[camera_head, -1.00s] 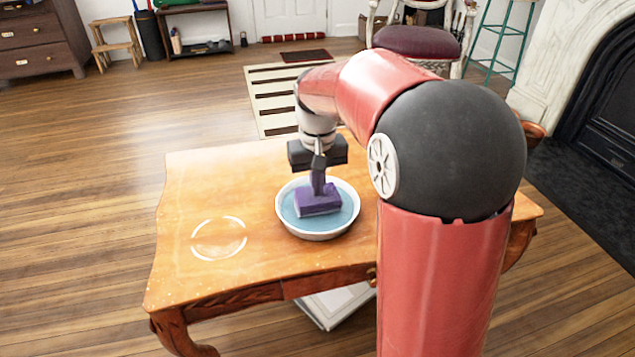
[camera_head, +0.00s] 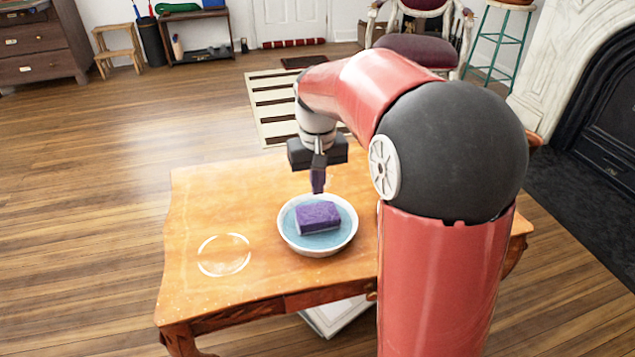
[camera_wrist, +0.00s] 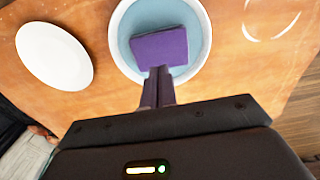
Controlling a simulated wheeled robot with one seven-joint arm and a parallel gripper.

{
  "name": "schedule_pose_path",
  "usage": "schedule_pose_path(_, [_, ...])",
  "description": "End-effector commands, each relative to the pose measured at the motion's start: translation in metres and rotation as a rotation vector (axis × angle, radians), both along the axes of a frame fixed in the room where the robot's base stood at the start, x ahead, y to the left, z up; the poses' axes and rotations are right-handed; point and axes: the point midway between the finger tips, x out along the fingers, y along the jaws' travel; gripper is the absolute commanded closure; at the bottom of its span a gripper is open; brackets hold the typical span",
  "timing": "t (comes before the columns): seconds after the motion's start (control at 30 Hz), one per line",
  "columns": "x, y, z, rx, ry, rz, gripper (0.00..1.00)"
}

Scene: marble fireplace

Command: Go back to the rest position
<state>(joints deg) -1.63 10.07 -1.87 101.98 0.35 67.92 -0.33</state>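My gripper (camera_head: 318,188) hangs over the wooden table, behind and above a white bowl (camera_head: 286,240) with a blue inside. A purple sponge-like block (camera_head: 318,217) lies in the bowl, apart from the gripper. In the wrist view, my gripper's dark fingers (camera_wrist: 158,80) are close together with nothing between them. Their tips overlap the lower edge of the purple block (camera_wrist: 160,46) in that picture. The bowl (camera_wrist: 118,50) shows around the block.
The orange wooden table (camera_head: 225,205) bears a pale ring mark (camera_head: 224,255). A white oval plate (camera_wrist: 54,55) shows in the wrist view; my arm hides it in the head view. A red-seated chair (camera_head: 408,48) and the fireplace (camera_head: 590,120) stand beyond. The floor at left is clear.

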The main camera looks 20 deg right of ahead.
Motion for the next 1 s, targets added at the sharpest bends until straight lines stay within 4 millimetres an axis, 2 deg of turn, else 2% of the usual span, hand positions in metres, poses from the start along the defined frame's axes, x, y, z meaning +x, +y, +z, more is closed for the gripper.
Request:
schedule_pose_path(0.43, [-0.001,0.000,0.002,0.000,-0.001,0.000,1.00])
schedule_pose_path(0.57, [-0.013,0.000,0.013,0.002,-0.029,0.000,1.00])
schedule_pose_path(0.67, [-0.038,0.000,0.031,0.004,-0.083,-0.001,1.00])
schedule_pose_path(0.8, [-0.088,-0.001,0.054,0.007,-0.189,-0.001,1.00])
schedule_pose_path(1.0, [-0.159,0.000,0.065,0.006,-0.339,0.000,1.00])
